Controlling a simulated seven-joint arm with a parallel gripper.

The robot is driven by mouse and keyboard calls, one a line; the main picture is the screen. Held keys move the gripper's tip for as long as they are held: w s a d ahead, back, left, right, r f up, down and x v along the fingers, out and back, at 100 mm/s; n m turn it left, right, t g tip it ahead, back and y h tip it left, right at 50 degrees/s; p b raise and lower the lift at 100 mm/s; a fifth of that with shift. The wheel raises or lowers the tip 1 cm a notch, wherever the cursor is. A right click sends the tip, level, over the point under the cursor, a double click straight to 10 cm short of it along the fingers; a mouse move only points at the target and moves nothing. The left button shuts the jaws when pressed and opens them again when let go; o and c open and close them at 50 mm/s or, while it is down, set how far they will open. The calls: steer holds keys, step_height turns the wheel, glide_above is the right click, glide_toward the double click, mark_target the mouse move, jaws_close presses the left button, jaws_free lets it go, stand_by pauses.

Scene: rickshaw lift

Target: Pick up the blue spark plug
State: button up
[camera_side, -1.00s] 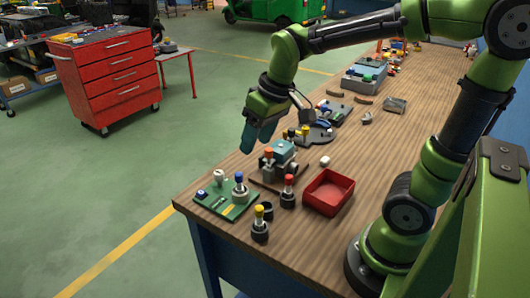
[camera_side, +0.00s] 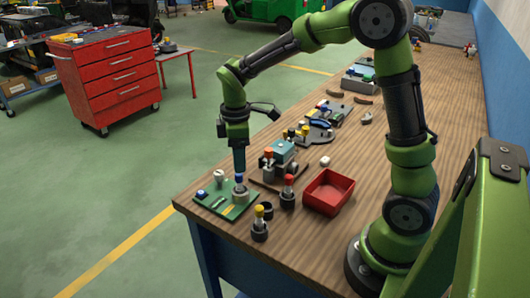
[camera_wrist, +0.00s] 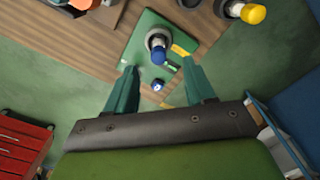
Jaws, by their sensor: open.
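The blue spark plug (camera_side: 239,180) stands upright in a dark round holder on the green board (camera_side: 222,209) at the table's near left corner. In the wrist view its blue cap (camera_wrist: 158,56) shows between the two fingers, a little beyond the tips. My gripper (camera_side: 239,170) points straight down just above the plug. The side view does not show whether the tips overlap the cap.
The table edge is near.

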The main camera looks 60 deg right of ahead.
mark_target(239, 181)
steer(key=f, duration=0.8)
steer(key=shift+w+f, duration=0.25)
jaws_close()
